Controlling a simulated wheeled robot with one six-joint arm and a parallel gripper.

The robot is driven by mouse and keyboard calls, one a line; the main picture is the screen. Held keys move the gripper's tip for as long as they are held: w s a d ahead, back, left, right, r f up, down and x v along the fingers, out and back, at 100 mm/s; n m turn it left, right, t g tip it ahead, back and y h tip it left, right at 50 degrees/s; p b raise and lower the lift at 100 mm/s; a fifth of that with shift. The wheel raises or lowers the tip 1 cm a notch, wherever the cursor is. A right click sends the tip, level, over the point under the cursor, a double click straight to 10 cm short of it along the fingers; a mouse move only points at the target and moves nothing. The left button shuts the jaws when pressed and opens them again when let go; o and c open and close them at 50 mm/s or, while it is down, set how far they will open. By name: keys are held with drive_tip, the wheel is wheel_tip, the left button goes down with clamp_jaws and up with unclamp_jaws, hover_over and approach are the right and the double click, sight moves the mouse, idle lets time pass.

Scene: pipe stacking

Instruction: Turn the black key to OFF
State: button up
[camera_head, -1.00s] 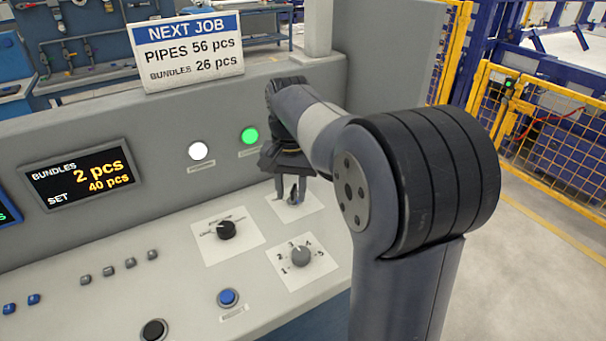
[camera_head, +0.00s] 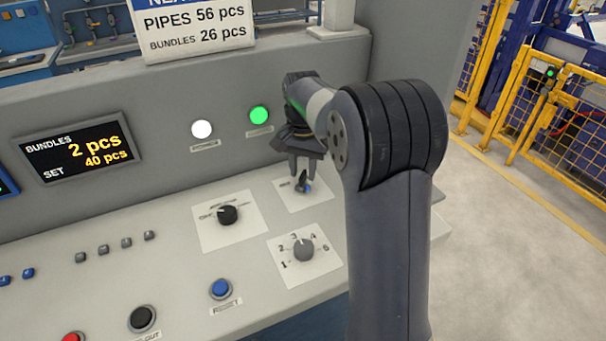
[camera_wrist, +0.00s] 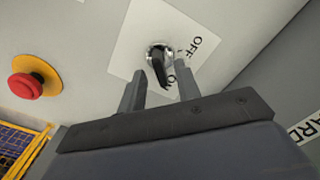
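The black key (camera_wrist: 158,68) sits in a round metal lock on a white plate (camera_wrist: 125,40). In the wrist view its handle points down the picture, near a label (camera_wrist: 172,78) of which only an O shows. The OFF label (camera_wrist: 196,46) is to the right of the lock. My gripper (camera_wrist: 158,82) is open, with one finger on each side of the key's handle and visible gaps between. In the head view my gripper (camera_head: 302,172) is just above the key (camera_head: 303,184), fingers pointing down.
A black selector (camera_head: 227,215) and a grey numbered dial (camera_head: 303,249) sit close by on the panel. A blue button (camera_head: 220,288) is nearer the front. A white lamp (camera_head: 201,129) and lit green lamp (camera_head: 259,116) are behind. A red button (camera_wrist: 26,86) shows in the wrist view.

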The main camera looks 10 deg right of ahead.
drive_tip(key=shift+f, duration=0.9)
drive_tip(key=shift+c, duration=0.3)
clamp_jaws()
